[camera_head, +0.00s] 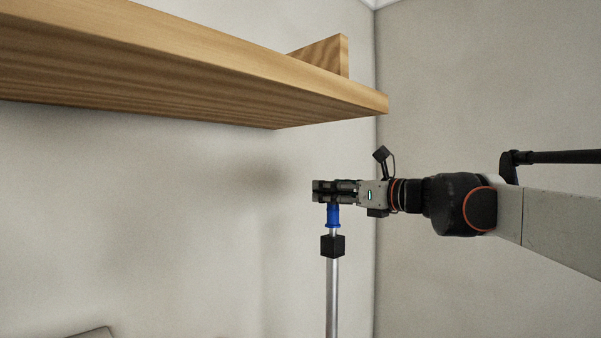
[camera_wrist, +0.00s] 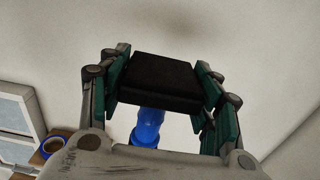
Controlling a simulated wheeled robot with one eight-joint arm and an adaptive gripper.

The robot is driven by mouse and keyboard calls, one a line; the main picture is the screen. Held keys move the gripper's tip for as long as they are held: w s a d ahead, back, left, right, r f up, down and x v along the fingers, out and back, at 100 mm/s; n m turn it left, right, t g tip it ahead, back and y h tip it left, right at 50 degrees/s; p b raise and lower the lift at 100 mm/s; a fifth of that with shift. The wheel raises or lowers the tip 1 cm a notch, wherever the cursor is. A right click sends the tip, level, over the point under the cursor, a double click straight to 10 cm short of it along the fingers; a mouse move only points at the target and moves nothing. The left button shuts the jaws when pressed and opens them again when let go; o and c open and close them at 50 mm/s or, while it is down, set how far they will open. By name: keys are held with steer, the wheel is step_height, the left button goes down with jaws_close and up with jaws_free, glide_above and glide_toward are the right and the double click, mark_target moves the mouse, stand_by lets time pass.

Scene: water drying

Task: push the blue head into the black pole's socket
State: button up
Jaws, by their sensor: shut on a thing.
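My gripper (camera_head: 325,190) is level in the head view, reaching in from the right at the top of an upright pole. In the wrist view its teal finger pads are shut on a black block (camera_wrist: 157,78). A blue part (camera_head: 333,215) sits directly below the gripper, in line with the pole; in the wrist view it shows as a blue cylinder (camera_wrist: 149,127) under the block. Below it are a short silver length, a black cube (camera_head: 332,245) and a silver shaft (camera_head: 332,300). I cannot tell how deep the blue part is seated in anything.
A wooden shelf (camera_head: 200,75) juts from the wall above and left of my gripper. A blue-rimmed round thing (camera_wrist: 56,144) is on a wooden surface at the wrist view's left, beside a pale cabinet-like object (camera_wrist: 14,115). The space around the pole looks clear.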

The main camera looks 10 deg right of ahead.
steer(key=shift+f+b, duration=0.55)
steer(key=shift+f, duration=0.5)
steer(key=o, duration=1.2)
step_height(320, 180, up, 10)
steer(key=shift+r, duration=0.1)
